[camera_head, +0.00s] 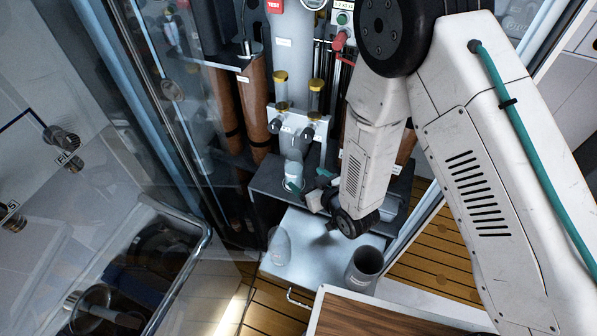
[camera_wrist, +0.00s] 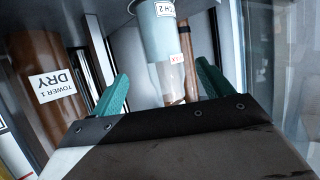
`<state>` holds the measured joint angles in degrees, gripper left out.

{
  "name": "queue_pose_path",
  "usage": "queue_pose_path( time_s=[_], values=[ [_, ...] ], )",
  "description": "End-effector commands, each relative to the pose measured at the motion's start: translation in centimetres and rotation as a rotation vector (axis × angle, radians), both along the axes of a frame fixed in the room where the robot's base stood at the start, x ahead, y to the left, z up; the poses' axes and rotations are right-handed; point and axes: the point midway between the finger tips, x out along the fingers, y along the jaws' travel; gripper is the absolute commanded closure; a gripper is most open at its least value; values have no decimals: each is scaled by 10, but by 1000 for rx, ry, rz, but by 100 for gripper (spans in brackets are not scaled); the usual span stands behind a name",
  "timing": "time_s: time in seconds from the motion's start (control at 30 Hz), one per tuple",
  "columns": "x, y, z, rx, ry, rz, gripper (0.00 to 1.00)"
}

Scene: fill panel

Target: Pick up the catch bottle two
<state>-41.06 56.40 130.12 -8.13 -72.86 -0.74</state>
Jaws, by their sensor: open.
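Catch bottle two (camera_wrist: 160,40), a pale blue-grey cylinder with a white label ending in "CH 2", shows in the wrist view beyond and between my gripper's fingers. A clearer section with a small red-marked tag shows lower on it. In the head view a pale bottle (camera_head: 293,170) at the panel's shelf appears to be the same one. My gripper (camera_wrist: 162,72) has its two teal fingers spread wide, one to each side of the bottle in the picture. I see no contact. In the head view my gripper (camera_head: 319,190) is just right of the bottle, partly hidden by my wrist.
A clear bottle (camera_head: 279,247) and a dark grey cup (camera_head: 364,270) stand on the pale surface below. Brown towers, one labelled "TOWER 1 DRY" (camera_wrist: 52,85), flank the bottle area. Yellow-capped tubes (camera_head: 281,92) rise above. A glass panel edge (camera_head: 170,120) lies left.

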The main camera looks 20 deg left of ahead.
Motion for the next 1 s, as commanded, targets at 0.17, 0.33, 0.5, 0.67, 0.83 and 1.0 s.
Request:
queue_pose_path(
  time_s=[0.17, 0.33, 0.5, 0.67, 0.83, 1.0],
  values=[
    [5, 11, -8, 14, -18, 9, 21],
    [16, 25, -14, 13, -17, 9, 21],
    [30, 46, -21, 13, -17, 8, 21],
    [41, 57, -28, 12, -15, 7, 21],
    [43, 59, -29, 12, -15, 7, 21],
    [43, 59, -29, 12, -15, 7, 40]
  ],
)
